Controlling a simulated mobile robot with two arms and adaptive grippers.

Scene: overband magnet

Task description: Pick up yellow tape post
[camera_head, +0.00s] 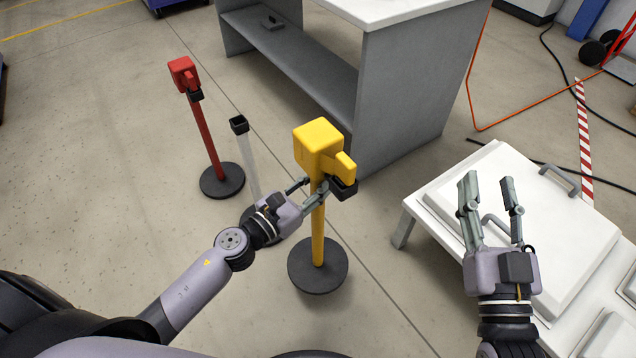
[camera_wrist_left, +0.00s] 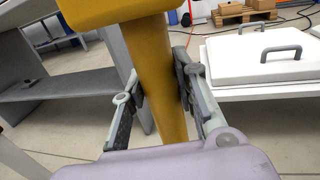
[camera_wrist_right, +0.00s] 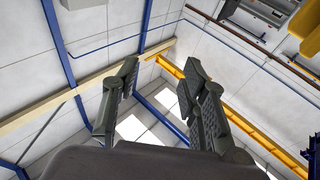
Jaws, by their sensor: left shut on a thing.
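The yellow tape post (camera_head: 318,232) stands upright on a round black base (camera_head: 318,268), with a boxy yellow head (camera_head: 318,140) on top. My left gripper (camera_head: 317,192) is shut on its pole just below the head. In the left wrist view the yellow pole (camera_wrist_left: 157,80) runs between the fingers of my left gripper (camera_wrist_left: 160,85); the base is out of that view. My right gripper (camera_head: 492,190) is open and empty, raised over the white table. In the right wrist view its fingers (camera_wrist_right: 157,90) are apart, pointing up toward the ceiling.
A red tape post (camera_head: 205,135) and a pale post with a black top (camera_head: 247,165) stand to the left. A grey workbench (camera_head: 405,80) stands behind. A white table with a handled lid (camera_head: 570,225) is at right.

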